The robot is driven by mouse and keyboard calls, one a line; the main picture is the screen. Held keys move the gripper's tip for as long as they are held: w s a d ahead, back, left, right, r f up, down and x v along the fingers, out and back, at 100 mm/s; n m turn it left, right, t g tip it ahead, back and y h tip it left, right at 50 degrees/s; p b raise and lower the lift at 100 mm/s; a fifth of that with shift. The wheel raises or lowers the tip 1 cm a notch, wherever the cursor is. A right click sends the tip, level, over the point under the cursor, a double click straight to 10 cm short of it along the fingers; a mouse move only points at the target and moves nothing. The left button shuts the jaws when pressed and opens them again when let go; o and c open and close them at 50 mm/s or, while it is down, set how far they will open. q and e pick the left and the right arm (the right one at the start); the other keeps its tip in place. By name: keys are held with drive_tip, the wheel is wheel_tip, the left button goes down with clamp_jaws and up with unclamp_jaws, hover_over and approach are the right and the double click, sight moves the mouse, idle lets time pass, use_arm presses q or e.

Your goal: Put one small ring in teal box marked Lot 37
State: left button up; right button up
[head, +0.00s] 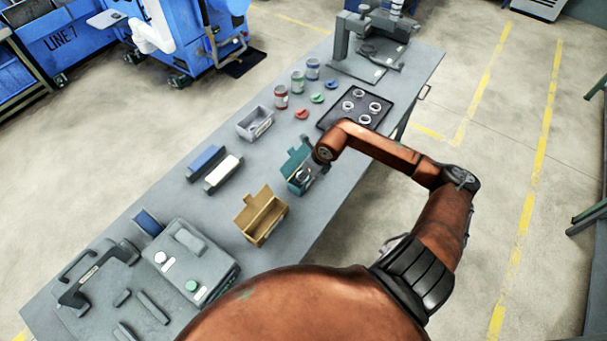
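The teal box (297,160) stands open near the middle of the table, its lid raised at the back. Any Lot 37 marking on it is too small to read. My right arm reaches in from the right, and its gripper (307,175) is at the box, partly covering it. A pale round shape, perhaps a ring, shows at the gripper's tip; I cannot tell whether it is held or lies in the box. Several metal rings (359,93) sit on a black tray (332,123) farther back. My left gripper is not in view.
A tan open box (262,215) stands in front of the teal box, and a grey bin (255,122) behind it to the left. Jars (281,97) and coloured lids stand beside the tray. A grey machine (190,262) fills the near left; a press stands at the far end.

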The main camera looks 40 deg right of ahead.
drive_tip(key=shift+f+b, duration=0.45)
drive_tip(key=shift+f, duration=0.1)
drive_tip(key=o, duration=0.9)
drive_tip(key=v, duration=1.3)
drive_tip(key=shift+w+r, duration=0.1)
drive_tip(key=shift+r, duration=0.05)
